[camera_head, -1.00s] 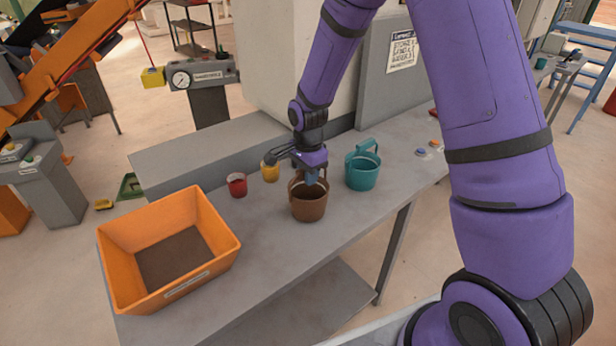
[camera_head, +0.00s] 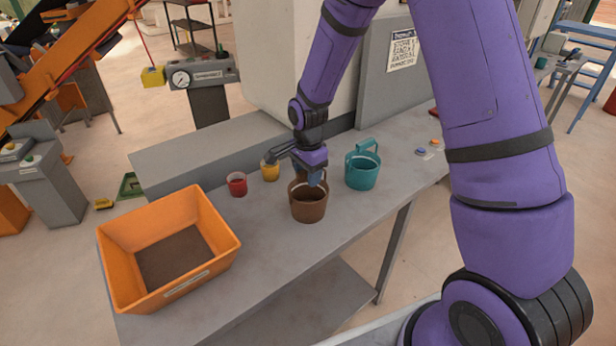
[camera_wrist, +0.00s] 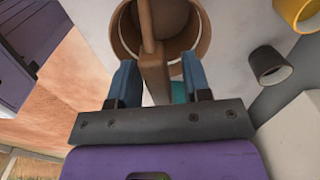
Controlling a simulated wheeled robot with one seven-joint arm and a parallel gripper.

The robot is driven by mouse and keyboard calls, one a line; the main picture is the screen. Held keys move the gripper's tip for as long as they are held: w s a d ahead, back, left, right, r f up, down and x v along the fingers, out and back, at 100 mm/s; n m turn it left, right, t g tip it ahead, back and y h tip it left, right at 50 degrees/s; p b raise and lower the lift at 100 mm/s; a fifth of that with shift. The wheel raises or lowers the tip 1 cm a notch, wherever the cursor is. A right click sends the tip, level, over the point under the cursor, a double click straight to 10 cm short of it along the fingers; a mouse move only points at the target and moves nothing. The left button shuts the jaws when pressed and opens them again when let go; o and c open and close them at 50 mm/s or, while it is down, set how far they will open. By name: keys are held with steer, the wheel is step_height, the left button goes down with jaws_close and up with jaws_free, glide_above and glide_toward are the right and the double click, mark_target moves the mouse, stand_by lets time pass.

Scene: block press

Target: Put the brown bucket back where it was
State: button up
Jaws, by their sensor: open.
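The brown bucket (camera_head: 308,205) stands upright on the grey table, between the red cup and the teal bucket. My gripper (camera_head: 312,174) is just above and behind its rim in the head view. In the wrist view, the open fingers of my gripper (camera_wrist: 159,82) are on either side of the brown bucket's handle (camera_wrist: 154,70), with gaps to it. The bucket's opening (camera_wrist: 165,20) shows beyond the fingers, cut off by the top edge.
An orange crate (camera_head: 222,262) stands at the table's left end. A red cup (camera_head: 237,184) and a yellow cup (camera_head: 270,171) are left of the brown bucket. A teal bucket (camera_head: 361,172) is close on its right. The tabletop (camera_head: 270,235) in front is clear.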

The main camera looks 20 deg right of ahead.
steer(key=s+d+r+n+t, duration=0.1)
steer(key=s+r+n, duration=0.15)
steer(key=r, duration=0.75)
steer(key=s+d+r+n, duration=0.1)
steer(key=s+r, duration=0.2)
steer(key=r, duration=0.7)
steer(key=s+d+r+n+t, duration=0.2)
steer(key=s+r+n, duration=0.3)
steer(key=s, duration=0.7)
steer(key=s+d+r+n+t, duration=0.2)
steer(key=s+r+n, duration=0.4)
steer(key=s, duration=0.6)
steer(key=shift+d+r, duration=0.15)
steer(key=shift+d, duration=0.3)
steer(key=shift+w, duration=0.1)
